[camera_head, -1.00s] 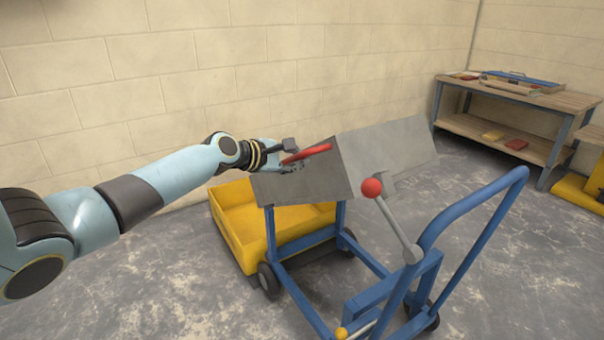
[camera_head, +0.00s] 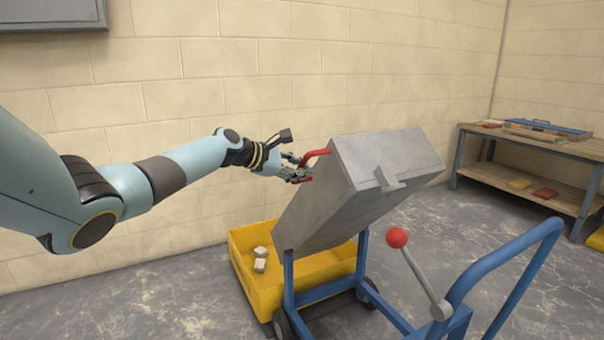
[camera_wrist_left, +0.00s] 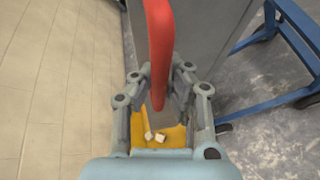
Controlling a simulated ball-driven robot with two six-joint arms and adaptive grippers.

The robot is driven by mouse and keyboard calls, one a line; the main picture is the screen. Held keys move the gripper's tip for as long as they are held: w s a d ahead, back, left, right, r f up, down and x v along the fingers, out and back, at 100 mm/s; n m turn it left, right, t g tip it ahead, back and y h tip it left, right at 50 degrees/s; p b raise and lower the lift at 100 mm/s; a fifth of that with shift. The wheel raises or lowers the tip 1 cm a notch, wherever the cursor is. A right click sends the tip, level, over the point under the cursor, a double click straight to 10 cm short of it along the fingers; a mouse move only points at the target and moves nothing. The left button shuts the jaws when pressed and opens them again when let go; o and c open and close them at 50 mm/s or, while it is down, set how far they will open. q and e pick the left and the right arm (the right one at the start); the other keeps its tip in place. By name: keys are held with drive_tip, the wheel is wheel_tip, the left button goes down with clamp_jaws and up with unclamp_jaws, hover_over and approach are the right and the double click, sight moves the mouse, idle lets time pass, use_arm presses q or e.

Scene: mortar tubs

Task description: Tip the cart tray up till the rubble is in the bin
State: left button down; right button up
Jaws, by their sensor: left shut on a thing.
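The grey cart tray (camera_head: 325,205) is tipped steeply on its blue frame, its low end over the yellow bin (camera_head: 255,285). A few pale rubble pieces (camera_head: 260,258) lie in the bin; they also show in the left wrist view (camera_wrist_left: 156,136). Whether rubble is still inside the tray is hidden by its walls. My left gripper (camera_head: 303,172) is shut on the red handle (camera_head: 318,154) on the tray's side. In the left wrist view the red handle (camera_wrist_left: 159,50) runs between the fingers. My right gripper is not in view.
A lever with a red knob (camera_head: 397,238) and the blue push bar (camera_head: 510,255) stand at the cart's right. A wooden bench (camera_head: 540,155) is at the back right. A block wall is close behind the bin.

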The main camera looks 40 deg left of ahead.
use_arm(q)
drive_tip(key=c, duration=1.3)
unclamp_jaws()
drive_tip(key=shift+s, duration=0.1)
drive_tip(key=v, duration=1.2)
